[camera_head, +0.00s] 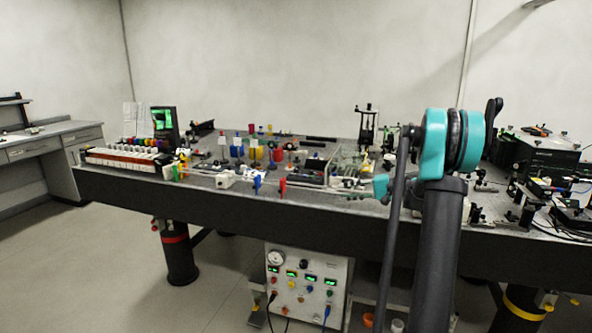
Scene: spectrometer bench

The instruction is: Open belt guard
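I cannot pick out a belt guard among the many small parts on the black optical bench (230,210). No hinged cover shows clearly enough to tell whether it is open or closed. My own arm, with teal joints and dark grey links, stands at the right of centre and hides part of the bench behind it. I cannot make out my gripper or its fingers in this view.
A white control box (306,285) with gauge, lit displays and knobs is under the bench. A white-and-red rack (122,160) and a green-lit screen (163,121) stand at the bench's left end. A black instrument (541,158) is at the right. The floor (100,270) at left is clear.

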